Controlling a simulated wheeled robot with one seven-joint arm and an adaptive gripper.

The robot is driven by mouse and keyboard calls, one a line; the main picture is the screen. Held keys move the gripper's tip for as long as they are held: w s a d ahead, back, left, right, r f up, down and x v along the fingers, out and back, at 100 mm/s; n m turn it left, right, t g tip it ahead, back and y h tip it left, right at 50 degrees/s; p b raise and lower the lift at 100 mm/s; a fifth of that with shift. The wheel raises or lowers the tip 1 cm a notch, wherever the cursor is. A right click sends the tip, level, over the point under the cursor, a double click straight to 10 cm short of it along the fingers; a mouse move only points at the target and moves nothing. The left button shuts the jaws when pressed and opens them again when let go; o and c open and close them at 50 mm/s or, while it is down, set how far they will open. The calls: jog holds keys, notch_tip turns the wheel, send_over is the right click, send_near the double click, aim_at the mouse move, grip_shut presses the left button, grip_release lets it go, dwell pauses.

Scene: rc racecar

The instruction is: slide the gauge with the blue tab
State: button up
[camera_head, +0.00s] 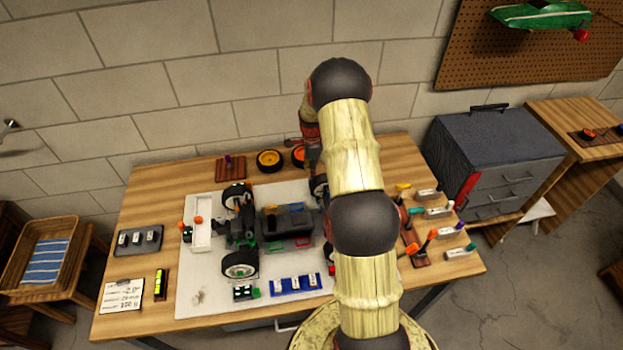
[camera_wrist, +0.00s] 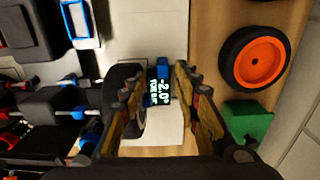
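In the wrist view the gauge (camera_wrist: 159,94) shows a small dark display with pale green characters reading about -2.0°. Its blue tab (camera_wrist: 162,72) is at the display's upper end. My gripper (camera_wrist: 157,80) is open, with one finger on each side of the gauge; I cannot tell whether either finger touches it. A black tyre of the racecar is close by the left finger. In the head view the racecar (camera_head: 272,222) stands on a pale mat on the bench. My arm hides the gauge and most of my gripper there.
An orange-hubbed wheel (camera_wrist: 254,59) and a green block (camera_wrist: 249,122) lie right of the gripper in the wrist view. In the head view, a yellow-hubbed wheel (camera_head: 269,160) lies at the back, and several tools stand at the bench's right. Wooden bench surface (camera_head: 160,215) is bare at left.

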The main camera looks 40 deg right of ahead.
jog(key=shift+r, duration=1.45)
